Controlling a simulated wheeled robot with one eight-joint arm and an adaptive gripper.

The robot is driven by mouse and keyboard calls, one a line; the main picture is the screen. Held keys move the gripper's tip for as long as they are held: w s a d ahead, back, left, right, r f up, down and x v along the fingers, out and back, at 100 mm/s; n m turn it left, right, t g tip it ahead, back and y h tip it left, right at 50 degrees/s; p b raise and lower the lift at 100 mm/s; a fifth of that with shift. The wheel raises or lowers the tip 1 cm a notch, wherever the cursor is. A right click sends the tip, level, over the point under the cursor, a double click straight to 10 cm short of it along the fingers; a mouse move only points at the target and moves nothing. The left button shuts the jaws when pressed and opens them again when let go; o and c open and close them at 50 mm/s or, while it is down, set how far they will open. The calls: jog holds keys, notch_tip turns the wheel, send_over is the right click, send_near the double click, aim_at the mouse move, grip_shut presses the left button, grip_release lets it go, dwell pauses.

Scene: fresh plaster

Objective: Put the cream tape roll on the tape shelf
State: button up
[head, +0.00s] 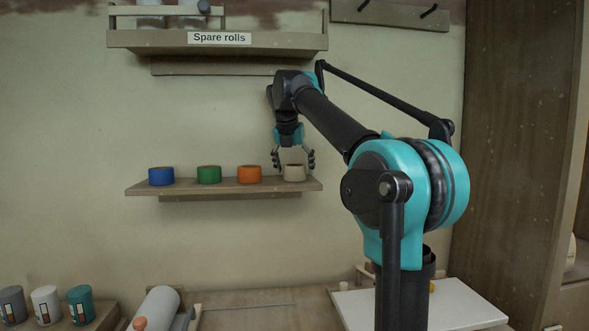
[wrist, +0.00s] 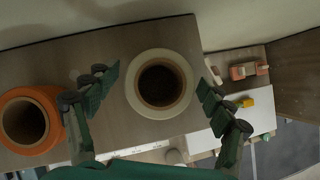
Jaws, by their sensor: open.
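The cream tape roll (head: 294,173) sits upright at the right end of the small wooden shelf (head: 225,188), in a row with other tape rolls. In the wrist view the cream roll (wrist: 160,111) shows from above as a pale ring with a dark brown core, resting on the shelf board (wrist: 125,40). My gripper (head: 293,160) points down over the roll, its fingers open. In the wrist view my gripper (wrist: 160,82) has one finger on each side of the roll, with small gaps visible. Whether the fingertips reach below its rim is unclear.
An orange roll (head: 249,174) stands close left of the cream one, then a green roll (head: 209,174) and a blue roll (head: 161,176). Above is a shelf labelled "Spare rolls" (head: 219,39). Below, a workbench holds cans (head: 46,305) and a white board (head: 420,305).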

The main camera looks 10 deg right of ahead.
jog(key=v, duration=1.2)
jog(key=shift+r, duration=0.2)
